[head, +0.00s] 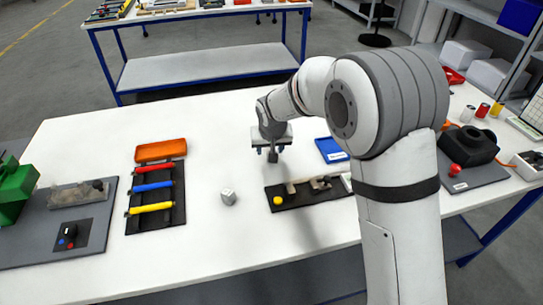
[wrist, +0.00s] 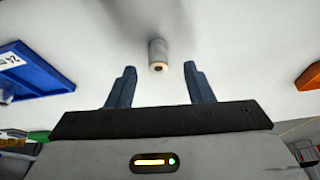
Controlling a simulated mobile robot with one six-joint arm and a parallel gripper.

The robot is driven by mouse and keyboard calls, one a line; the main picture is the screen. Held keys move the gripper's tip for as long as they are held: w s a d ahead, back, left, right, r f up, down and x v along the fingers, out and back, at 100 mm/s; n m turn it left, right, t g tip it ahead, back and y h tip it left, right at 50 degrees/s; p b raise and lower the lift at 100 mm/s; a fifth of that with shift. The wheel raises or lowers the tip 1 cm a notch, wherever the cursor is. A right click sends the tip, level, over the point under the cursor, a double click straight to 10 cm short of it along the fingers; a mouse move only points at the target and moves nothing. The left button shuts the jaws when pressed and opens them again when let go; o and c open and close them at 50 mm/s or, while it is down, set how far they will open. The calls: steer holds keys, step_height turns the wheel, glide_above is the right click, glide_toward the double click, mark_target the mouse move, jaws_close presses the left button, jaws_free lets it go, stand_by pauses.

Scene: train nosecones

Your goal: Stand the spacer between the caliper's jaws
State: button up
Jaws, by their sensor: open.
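My gripper (head: 272,156) is open above the white table, behind the black mat. In the wrist view a pale cylinder with a dark hole in its end, apparently the spacer (wrist: 157,55), shows beyond and between the two spread fingers (wrist: 158,75); nothing is held. In the head view a small light grey piece (head: 229,196) stands alone left of the black mat; it looks like the spacer, though its shape is too small to be sure. The apparent caliper (head: 318,184), with metal and beige parts, lies on the mat; its jaws are too small to make out.
A yellow ball (head: 278,200) sits on the black mat (head: 301,199). A blue tray (head: 330,149) lies behind it. At left are an orange tray (head: 160,150) and a dark rack with red, blue and yellow tools (head: 152,208). The table's middle is mostly clear.

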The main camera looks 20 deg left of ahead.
steer(key=shift+x, duration=1.9)
steer(key=shift+w, duration=0.1)
steer(key=shift+c, duration=0.5)
jaws_close()
steer(key=shift+r, duration=0.1)
